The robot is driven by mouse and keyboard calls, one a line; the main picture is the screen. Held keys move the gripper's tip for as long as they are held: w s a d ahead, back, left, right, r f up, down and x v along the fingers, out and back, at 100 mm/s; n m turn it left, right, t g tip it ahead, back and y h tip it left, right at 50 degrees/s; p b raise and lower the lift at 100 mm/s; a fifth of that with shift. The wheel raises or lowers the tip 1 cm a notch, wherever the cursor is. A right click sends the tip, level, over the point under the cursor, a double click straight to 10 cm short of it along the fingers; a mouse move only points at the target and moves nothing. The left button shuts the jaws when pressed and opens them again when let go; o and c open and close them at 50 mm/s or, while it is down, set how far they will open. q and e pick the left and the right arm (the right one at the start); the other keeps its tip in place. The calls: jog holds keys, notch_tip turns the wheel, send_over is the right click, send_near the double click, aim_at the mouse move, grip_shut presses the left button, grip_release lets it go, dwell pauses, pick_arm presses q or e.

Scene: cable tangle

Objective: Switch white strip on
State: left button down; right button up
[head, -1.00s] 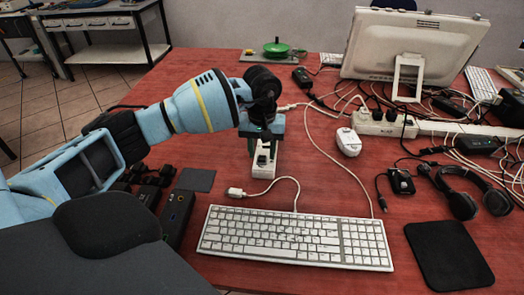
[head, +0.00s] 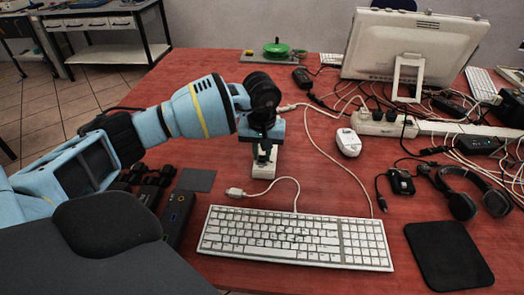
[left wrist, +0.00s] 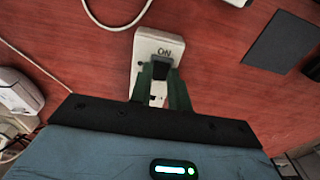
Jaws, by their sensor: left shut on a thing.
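The white strip (head: 264,171) lies on the red table behind the keyboard, under my left gripper. In the left wrist view its near end (left wrist: 158,42) shows the word ON beside a black switch (left wrist: 160,71). My left gripper (head: 263,152) points down over the strip. In the left wrist view its two dark green fingers (left wrist: 161,82) stand on either side of the black switch, shut on it. The fingers and gripper body hide much of the strip. Whether the switch is tilted to on cannot be told. My right gripper is not in view.
A white keyboard (head: 296,238) lies in front, with a white cable plug (head: 236,192) behind it. A white mouse (head: 348,142) is to the right. Another white power strip (head: 386,124) with black plugs and tangled cables lies farther right, below the monitor (head: 415,45).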

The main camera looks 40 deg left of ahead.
pick_arm(q)
jog(key=shift+s+d+t+y, duration=0.1)
jog(key=shift+s+t+y, duration=0.1)
jog(key=shift+t+y, duration=0.35)
jog(key=shift+s+d+t+y, duration=0.15)
jog(key=shift+t+y, duration=0.1)
jog(key=shift+t, duration=0.5)
jog(key=shift+a, duration=0.1)
jog(key=c, duration=1.3)
grip_release()
jog(key=shift+f, duration=0.1)
jog(key=v, duration=0.8)
jog(key=shift+f, duration=0.1)
